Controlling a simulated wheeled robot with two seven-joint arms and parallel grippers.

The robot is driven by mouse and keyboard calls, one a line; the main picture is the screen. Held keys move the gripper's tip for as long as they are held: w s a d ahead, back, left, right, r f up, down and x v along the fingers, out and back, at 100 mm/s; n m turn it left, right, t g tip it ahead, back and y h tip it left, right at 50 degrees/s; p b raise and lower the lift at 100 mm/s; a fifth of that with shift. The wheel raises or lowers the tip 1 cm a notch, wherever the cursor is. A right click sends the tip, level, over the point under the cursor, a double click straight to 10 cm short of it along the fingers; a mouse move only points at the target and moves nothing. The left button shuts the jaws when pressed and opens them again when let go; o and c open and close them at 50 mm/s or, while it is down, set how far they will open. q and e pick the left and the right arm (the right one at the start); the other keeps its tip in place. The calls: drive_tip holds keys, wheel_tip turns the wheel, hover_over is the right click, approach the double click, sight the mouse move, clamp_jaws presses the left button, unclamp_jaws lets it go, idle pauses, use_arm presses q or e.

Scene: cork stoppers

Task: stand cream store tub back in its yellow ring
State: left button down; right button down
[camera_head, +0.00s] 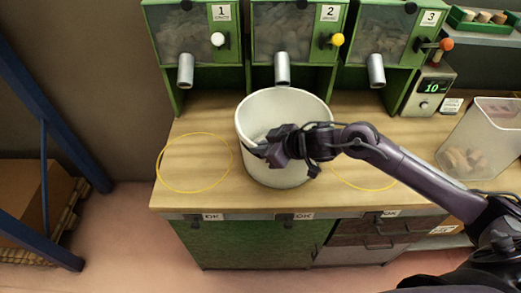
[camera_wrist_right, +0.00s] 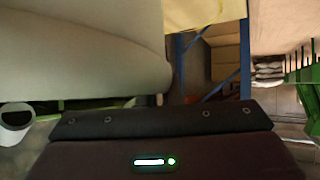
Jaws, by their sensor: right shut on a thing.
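The cream store tub (camera_head: 285,105) is a large open round tub, upright in the middle of the head view. It appears between two yellow rings on the bench. The left yellow ring (camera_head: 158,165) is empty. The right yellow ring (camera_head: 352,187) is partly hidden behind my arm and shows bare wood inside. My right gripper (camera_head: 262,150) reaches across the tub's front and is shut on it; the fingertips are hard to make out. The tub's pale wall (camera_wrist_right: 80,50) fills the upper left of the wrist view. I cannot tell whether its base touches the bench. My left gripper is not in view.
Green dispensers (camera_head: 195,45) numbered 1 to 3, with metal spouts, stand behind the tub. A clear bin (camera_head: 480,140) with corks stands at right, near a small display box (camera_head: 430,90). Bare bench (camera_head: 195,125) shows at left. Blue rack posts (camera_head: 45,110) stand farther left.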

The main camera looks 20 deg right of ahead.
drive_tip(key=shift+f, duration=0.1)
idle(0.3)
drive_tip(key=c, duration=2)
unclamp_jaws()
drive_tip(key=shift+f, duration=0.15)
drive_tip(key=o, duration=0.4)
drive_tip(key=shift+r, duration=0.2)
drive_tip(key=shift+s+d+r, duration=0.15)
drive_tip(key=shift+s+d, duration=0.1)
drive_tip(key=shift+d, duration=0.05)
drive_tip(key=b+v, duration=0.1)
drive_tip(key=v, duration=1)
